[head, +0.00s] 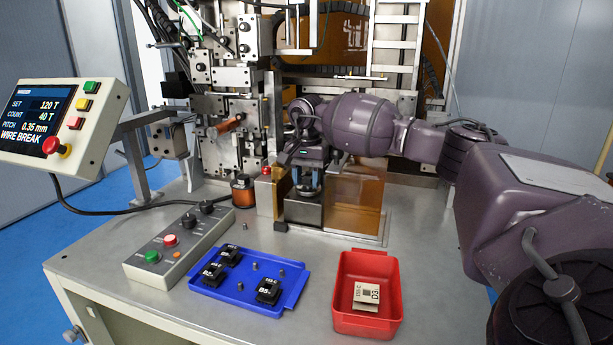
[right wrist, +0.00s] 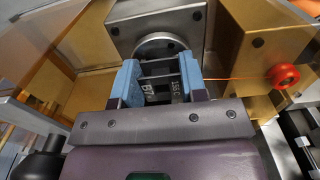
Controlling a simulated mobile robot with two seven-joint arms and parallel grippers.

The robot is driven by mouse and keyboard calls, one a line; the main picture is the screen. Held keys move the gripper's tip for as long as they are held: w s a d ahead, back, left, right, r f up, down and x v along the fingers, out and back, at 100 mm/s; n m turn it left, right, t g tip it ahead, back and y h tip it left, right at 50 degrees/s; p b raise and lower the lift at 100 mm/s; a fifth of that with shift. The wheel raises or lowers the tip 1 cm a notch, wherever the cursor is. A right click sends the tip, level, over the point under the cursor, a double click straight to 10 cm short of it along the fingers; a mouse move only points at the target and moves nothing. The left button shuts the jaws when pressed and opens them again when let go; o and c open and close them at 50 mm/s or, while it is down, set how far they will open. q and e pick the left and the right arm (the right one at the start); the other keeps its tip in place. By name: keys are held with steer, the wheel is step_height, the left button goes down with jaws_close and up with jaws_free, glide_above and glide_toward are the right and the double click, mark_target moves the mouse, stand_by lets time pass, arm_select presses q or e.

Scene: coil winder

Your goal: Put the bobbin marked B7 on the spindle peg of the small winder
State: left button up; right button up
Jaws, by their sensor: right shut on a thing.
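My right gripper (head: 306,184) is at the small winder (head: 303,211), in the middle of the head view. In the right wrist view its two blue fingers (right wrist: 161,82) are shut on a dark bobbin marked B7 (right wrist: 158,90). The bobbin is right in front of the round flange (right wrist: 159,44) on the winder's grey block (right wrist: 182,17). The spindle peg is hidden, so I cannot tell whether the bobbin is around it or touches the flange. My left gripper is out of view.
A blue tray (head: 206,289) holds several short pegs and three black bobbins, one marked B5 (head: 268,291). A red bin (head: 367,324) holds a beige piece marked D3 (head: 375,296). A copper wire spool (head: 243,191), button box (head: 179,245) and amber guards (head: 355,203) stand close by.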

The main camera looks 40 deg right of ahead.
steer(key=shift+f, duration=0.25)
steer(key=o, duration=1)
steer(key=shift+r, duration=0.1)
step_height(320, 180, up, 11)
steer(key=shift+f, duration=0.1)
